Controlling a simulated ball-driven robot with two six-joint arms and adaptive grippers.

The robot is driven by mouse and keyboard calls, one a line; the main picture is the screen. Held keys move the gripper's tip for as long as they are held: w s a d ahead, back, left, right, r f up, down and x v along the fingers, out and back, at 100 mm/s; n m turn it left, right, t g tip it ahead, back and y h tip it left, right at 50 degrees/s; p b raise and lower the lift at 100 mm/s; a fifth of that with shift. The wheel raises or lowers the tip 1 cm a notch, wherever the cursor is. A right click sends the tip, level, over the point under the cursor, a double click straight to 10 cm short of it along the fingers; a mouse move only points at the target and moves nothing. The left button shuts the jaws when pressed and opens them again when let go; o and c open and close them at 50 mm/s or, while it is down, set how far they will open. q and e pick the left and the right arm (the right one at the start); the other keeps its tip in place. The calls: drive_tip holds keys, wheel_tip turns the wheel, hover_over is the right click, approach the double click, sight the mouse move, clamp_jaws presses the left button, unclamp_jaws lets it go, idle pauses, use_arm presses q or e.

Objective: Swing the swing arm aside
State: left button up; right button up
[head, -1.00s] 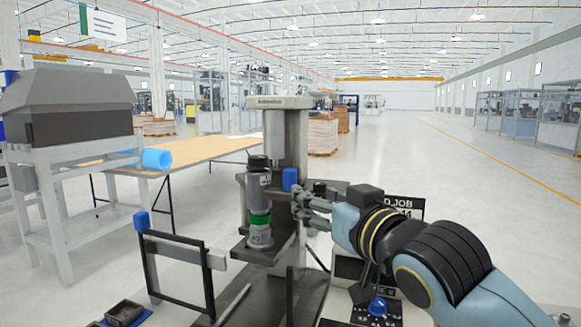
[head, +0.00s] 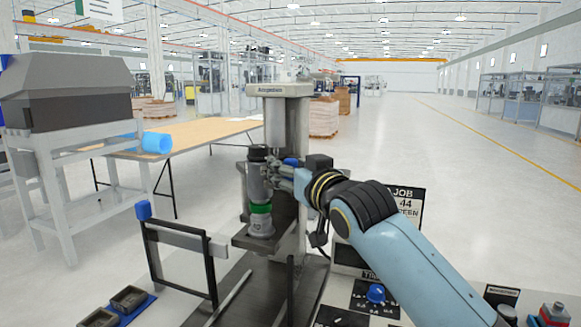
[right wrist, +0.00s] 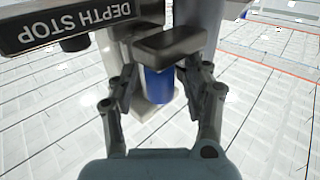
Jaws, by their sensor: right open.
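A blue knob (head: 291,162) sits at the front of the grey press, next to a grey cylinder with a green band (head: 260,208). In the right wrist view the blue knob (right wrist: 159,86) hangs from a dark block, beside a dark bar lettered DEPTH STOP (right wrist: 75,22). I cannot tell for certain which part is the swing arm. My right gripper (head: 280,173) is at the knob; in the right wrist view its open fingers (right wrist: 160,78) stand on either side of it, with gaps showing. My left gripper is not in view.
The press column (head: 298,135) stands just behind the gripper. A black upright frame with a blue knob (head: 143,210) stands at the left front. Small dark trays (head: 128,299) lie at the front left. A control panel with a blue dial (head: 375,293) lies below my right arm.

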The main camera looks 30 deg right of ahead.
clamp_jaws()
drive_tip(key=shift+f, duration=0.1)
idle(0.4)
